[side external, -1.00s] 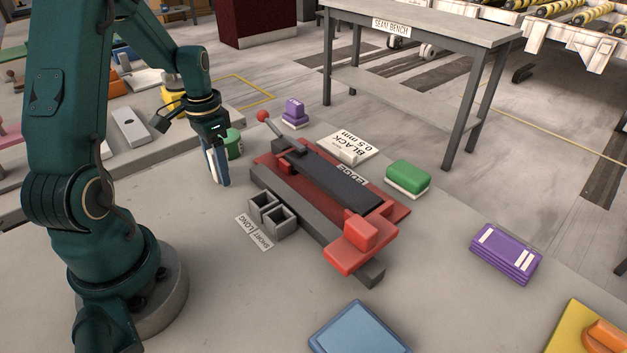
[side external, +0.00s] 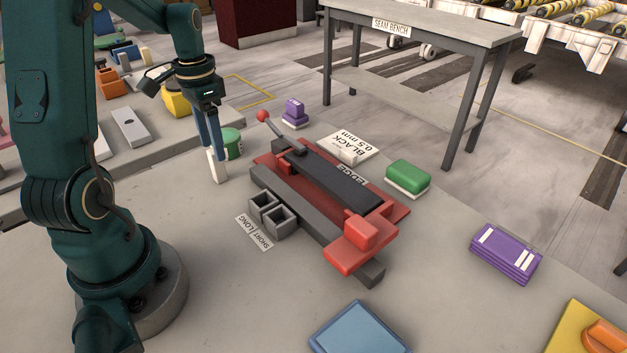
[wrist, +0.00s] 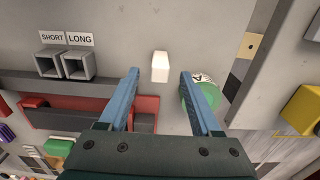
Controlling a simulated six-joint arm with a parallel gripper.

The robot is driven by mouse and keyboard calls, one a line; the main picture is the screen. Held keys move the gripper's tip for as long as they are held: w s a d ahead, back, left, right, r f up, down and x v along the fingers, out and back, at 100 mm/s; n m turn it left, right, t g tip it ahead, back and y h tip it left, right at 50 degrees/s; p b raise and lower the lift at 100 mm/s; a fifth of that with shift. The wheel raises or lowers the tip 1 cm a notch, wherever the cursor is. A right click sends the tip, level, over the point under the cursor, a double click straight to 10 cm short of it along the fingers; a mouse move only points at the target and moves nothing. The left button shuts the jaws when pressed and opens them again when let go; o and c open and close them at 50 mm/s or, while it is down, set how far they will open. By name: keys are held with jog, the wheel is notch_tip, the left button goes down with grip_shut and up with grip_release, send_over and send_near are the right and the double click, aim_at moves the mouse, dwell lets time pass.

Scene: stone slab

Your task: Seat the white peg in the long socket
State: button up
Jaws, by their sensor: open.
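The white peg (side external: 217,165) stands upright on the slab, left of the sockets; it also shows in the wrist view (wrist: 160,67). My gripper (side external: 210,145) is open, above the peg with its blue fingertips near the peg's top. In the wrist view the peg appears between and just beyond the two fingertips (wrist: 160,75), with space on both sides. The long socket (side external: 262,200), a grey square tube, looks empty beside its LONG label (wrist: 80,39). The similar short socket (side external: 279,218) adjoins it and looks empty too.
A red and dark grey fixture (side external: 325,182) with a red-knobbed lever (side external: 264,116) lies just beyond the sockets. A green round container (side external: 231,143) stands close behind the peg. The slab in front of peg and sockets is clear.

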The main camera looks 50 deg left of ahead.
aim_at(217, 165)
notch_tip(217, 165, up, 2)
jog(key=shift+f, duration=2.5)
jog(key=shift+c, duration=0.3)
grip_shut()
